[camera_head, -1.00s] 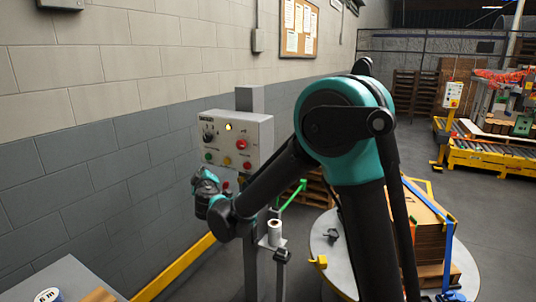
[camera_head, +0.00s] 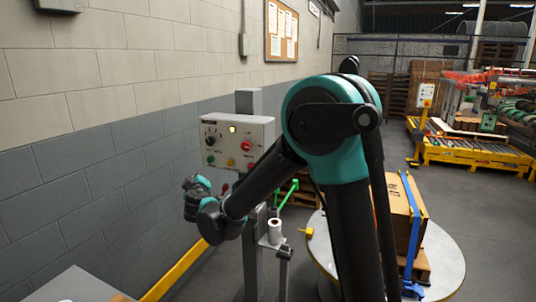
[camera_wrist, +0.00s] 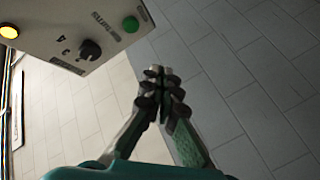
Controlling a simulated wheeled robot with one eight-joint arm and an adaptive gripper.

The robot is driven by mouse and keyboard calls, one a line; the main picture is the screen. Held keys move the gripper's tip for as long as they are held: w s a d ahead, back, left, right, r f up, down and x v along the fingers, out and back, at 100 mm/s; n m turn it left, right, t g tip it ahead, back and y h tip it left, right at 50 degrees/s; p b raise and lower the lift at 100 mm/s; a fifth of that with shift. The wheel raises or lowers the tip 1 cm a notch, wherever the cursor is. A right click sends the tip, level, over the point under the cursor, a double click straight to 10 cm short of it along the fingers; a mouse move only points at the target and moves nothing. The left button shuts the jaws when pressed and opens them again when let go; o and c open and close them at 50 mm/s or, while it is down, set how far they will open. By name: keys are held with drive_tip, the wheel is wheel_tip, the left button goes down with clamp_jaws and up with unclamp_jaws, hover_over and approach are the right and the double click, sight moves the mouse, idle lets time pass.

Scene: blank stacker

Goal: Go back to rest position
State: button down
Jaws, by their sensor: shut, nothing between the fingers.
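My gripper (camera_wrist: 161,95) shows in the wrist view with its two fingers together, shut and empty. The grey wall lies behind it. In the head view my arm reaches to the left, and its wrist end stands left of and a little below the control box (camera_head: 236,143). The fingertips cannot be made out there. The control box has a lit yellow lamp, a dark knob and red, green and yellow buttons. Part of it also shows in the wrist view (camera_wrist: 110,40), at the upper left and apart from the fingers.
A round turntable (camera_head: 447,262) carries strapped cartons (camera_head: 404,215) at the right. A roll (camera_head: 275,231) stands below the box. A yellow rail (camera_head: 175,270) runs along the wall (camera_head: 60,200). A grey table (camera_head: 80,287) is at the lower left. Grey floor lies open at the right.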

drive_tip(key=w+d+f+m+g+h, duration=0.1)
drive_tip(key=d+f+m+g+h, duration=0.2)
drive_tip(key=d, duration=1.4)
drive_tip(key=s+d+f+m+g+h, duration=0.2)
drive_tip(key=s+d+f+m, duration=0.15)
drive_tip(key=d, duration=0.65)
drive_tip(key=s+d+f+m+g+h, duration=0.15)
drive_tip(key=s+d+f, duration=0.3)
drive_tip(key=d, duration=0.65)
drive_tip(key=s+d+f+m+g, duration=0.1)
drive_tip(key=s+d+f, duration=0.1)
drive_tip(key=s, duration=0.5)
drive_tip(key=s+d+f+m+g+y, duration=0.1)
drive_tip(key=s+d+f+m+g, duration=0.1)
drive_tip(key=s+f, duration=0.2)
drive_tip(key=s+d+f+m+g, duration=0.1)
drive_tip(key=s+d+f+g, duration=0.1)
drive_tip(key=s, duration=0.8)
drive_tip(key=shift+d+f+m+y, duration=0.4)
drive_tip(key=shift+d+f, duration=0.2)
drive_tip(key=shift+f, duration=0.3)
idle(1.0)
